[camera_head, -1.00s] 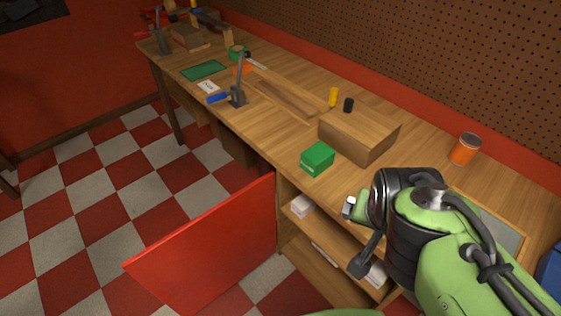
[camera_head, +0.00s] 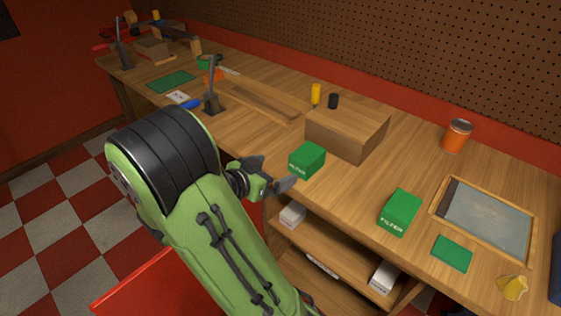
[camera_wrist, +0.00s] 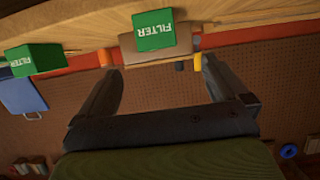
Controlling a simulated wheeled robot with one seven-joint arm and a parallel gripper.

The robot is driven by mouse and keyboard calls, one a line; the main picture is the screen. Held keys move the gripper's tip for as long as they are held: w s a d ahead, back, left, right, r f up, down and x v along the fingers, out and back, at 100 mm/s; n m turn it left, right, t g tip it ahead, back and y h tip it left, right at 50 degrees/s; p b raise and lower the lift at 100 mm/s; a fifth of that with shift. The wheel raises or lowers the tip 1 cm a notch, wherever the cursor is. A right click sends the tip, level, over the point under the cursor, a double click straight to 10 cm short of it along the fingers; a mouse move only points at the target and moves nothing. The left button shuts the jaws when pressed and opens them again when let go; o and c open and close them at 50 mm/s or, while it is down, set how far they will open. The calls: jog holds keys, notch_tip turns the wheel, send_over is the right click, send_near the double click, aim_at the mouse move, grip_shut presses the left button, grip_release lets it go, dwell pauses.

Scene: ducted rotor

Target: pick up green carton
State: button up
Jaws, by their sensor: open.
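A green carton (camera_head: 307,160) marked "FILTER" stands at the bench's front edge, beside a wooden box. My gripper (camera_head: 279,182) is open, just in front and left of this carton, apart from it. In the wrist view the same carton (camera_wrist: 153,29) shows ahead of the open, empty fingers (camera_wrist: 161,65), near the top middle. A second green "FILTER" carton (camera_head: 401,212) stands farther right on the bench, and it also shows at the left of the wrist view (camera_wrist: 35,60).
The wooden box (camera_head: 347,132) stands just behind the first carton. An orange can (camera_head: 457,135), a framed screen (camera_head: 487,218) and a flat green piece (camera_head: 452,253) lie to the right. Shelves (camera_head: 330,255) open below the bench; a red panel (camera_head: 140,290) stands in front.

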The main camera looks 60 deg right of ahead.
aim_at(307, 158)
jog(key=x, duration=0.7)
jog(key=b+x, duration=0.1)
jog(key=x, duration=0.7)
jog(key=shift+s+d+f, duration=0.1)
jog(key=shift+s+d, duration=0.1)
jog(key=shift+s, duration=0.05)
jog(key=c, duration=1.2)
